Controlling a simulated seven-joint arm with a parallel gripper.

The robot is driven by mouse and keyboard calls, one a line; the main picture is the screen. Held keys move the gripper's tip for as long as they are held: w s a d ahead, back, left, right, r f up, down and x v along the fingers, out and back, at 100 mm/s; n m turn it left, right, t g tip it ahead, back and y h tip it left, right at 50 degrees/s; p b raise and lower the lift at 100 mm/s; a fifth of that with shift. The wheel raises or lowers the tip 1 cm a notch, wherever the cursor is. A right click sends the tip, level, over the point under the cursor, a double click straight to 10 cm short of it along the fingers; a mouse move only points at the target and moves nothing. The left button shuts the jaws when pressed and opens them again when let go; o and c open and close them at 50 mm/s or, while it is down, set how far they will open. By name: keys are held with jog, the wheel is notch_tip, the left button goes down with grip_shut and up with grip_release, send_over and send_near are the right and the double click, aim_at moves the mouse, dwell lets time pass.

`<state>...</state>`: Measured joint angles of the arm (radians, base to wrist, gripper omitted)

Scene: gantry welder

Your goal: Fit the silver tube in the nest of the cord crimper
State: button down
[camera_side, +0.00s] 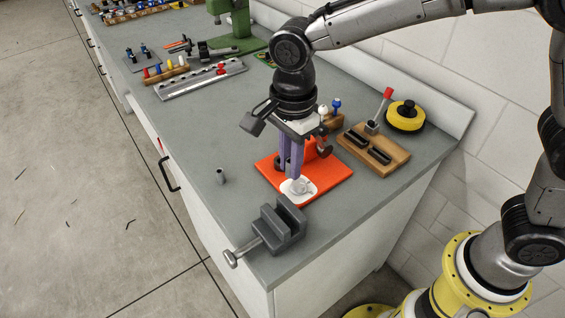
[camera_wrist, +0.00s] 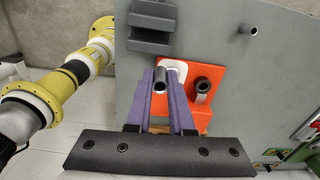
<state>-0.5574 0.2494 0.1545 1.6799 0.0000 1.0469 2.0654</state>
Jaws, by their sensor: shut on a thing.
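My gripper (camera_side: 296,174) points down over the orange base of the cord crimper (camera_side: 340,172), its purple fingers close together at the white pad. In the wrist view my gripper (camera_wrist: 167,75) is shut on a short grey tube (camera_wrist: 159,80), whose dark open end faces the camera. The white pad with a pale grey fitting (camera_side: 303,187) is at the base's near edge, right at the fingertips. It also shows behind the fingertips in the wrist view (camera_wrist: 180,66). The fingers hide much of the nest, so I cannot tell whether the tube is seated.
A grey vise (camera_side: 277,227) stands near the bench corner. Another small grey tube (camera_side: 220,176) stands upright to the left. A wooden block with dark slots (camera_side: 378,150) and a yellow-black disc (camera_side: 405,116) are at the right. The bench left of the crimper is mostly clear.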

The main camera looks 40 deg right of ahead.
jog(key=w+d+f, duration=0.2)
jog(key=w+d, duration=0.2)
jog(key=w, duration=0.2)
jog(key=w+d+f, duration=0.3)
jog(key=w, duration=0.3)
jog(key=shift+m, duration=0.4)
jog(key=shift+f, duration=2.3)
jog(key=shift+f, duration=0.65)
jog(key=c, duration=0.7)
grip_release()
jog(key=shift+s, duration=0.1)
